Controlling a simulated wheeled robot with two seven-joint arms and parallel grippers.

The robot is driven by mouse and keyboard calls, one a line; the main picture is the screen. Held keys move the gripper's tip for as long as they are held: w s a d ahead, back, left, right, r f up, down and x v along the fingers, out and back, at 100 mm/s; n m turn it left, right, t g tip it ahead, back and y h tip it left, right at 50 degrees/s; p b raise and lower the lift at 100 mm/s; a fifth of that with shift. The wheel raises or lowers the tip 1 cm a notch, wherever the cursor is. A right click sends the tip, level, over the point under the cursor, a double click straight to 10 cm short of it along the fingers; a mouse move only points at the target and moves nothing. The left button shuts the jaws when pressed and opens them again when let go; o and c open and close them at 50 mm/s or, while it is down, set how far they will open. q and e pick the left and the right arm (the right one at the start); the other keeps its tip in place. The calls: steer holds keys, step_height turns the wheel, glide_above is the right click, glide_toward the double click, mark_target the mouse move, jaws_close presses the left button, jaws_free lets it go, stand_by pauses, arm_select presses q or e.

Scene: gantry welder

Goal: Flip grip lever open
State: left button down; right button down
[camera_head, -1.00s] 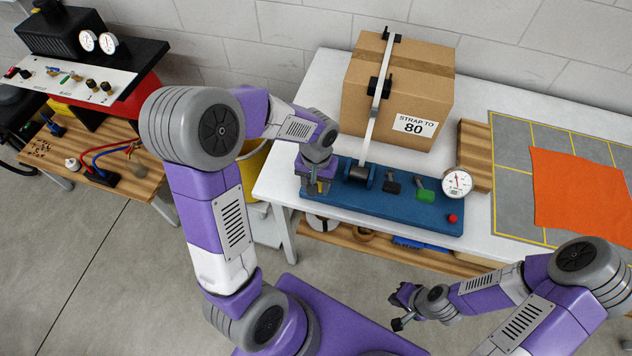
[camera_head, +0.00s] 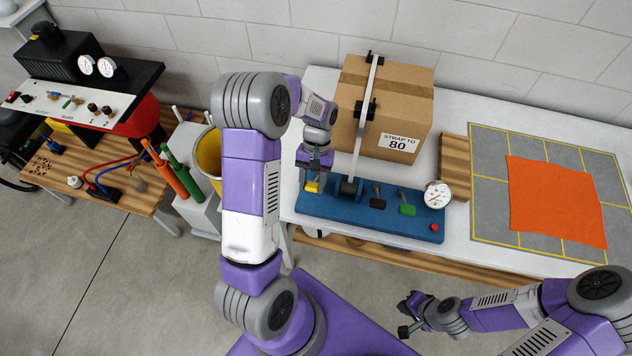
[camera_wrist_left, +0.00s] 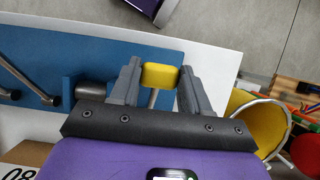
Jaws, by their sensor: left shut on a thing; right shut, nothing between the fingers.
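The grip lever has a yellow knob (camera_head: 311,187) at the left end of the blue tensioner base (camera_head: 372,216). In the left wrist view the yellow knob (camera_wrist_left: 160,76) lies between my two grey fingers, with a short metal rod below it. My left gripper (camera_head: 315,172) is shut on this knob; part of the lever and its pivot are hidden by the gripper. Black and green levers (camera_head: 407,209) stand farther right on the base. My right gripper (camera_head: 408,316) is shut and empty, in front of the table and away from the base.
A strapped cardboard box (camera_head: 400,105) stands behind the base. A dial gauge (camera_head: 438,195) and a red button (camera_head: 435,227) are at the base's right end. An orange cloth (camera_head: 555,200) lies on the grey mat. A yellow bucket (camera_head: 207,155) stands left of the table.

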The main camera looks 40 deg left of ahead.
mark_target(316, 180)
arm_select(q)
steer(key=shift+w+a+r, duration=0.15)
steer(key=shift+w, duration=0.2)
steer(key=c, duration=0.9)
jaws_free()
steer(key=o, duration=0.4)
steer(key=v, duration=0.7)
steer(key=shift+r, duration=0.25)
